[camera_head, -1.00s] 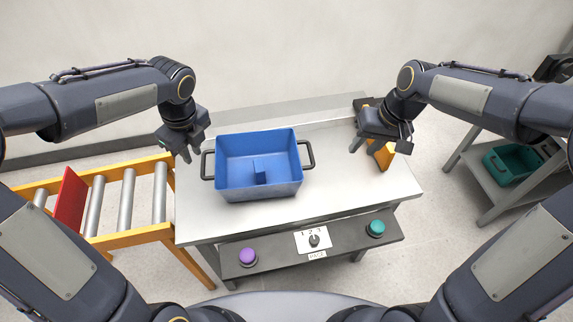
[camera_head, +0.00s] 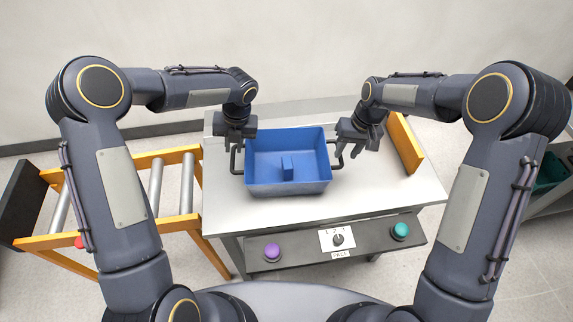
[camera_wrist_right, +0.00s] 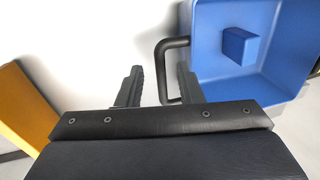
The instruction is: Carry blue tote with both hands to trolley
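The blue tote (camera_head: 290,188) sits upright on the grey table, with a block-like blue shape inside. Its black left handle (camera_head: 233,160) and right handle (camera_head: 339,157) stick out at the sides. My left gripper (camera_head: 234,147) is just above the left handle, fingers down and apart. My right gripper (camera_head: 350,148) is beside the right handle. In the right wrist view, my right gripper (camera_wrist_right: 158,85) is open, and the handle bar (camera_wrist_right: 163,72) shows between its fingers, near the right one; whether they touch is unclear. A trolley (camera_head: 560,195), partly cut off, stands at the right edge.
A teal tote (camera_head: 549,172) is on the trolley. A yellow-orange panel (camera_head: 404,143) stands on the table right of my right gripper. A roller conveyor (camera_head: 172,225) adjoins the left side. A control panel (camera_head: 315,258) with purple and green buttons fronts the table.

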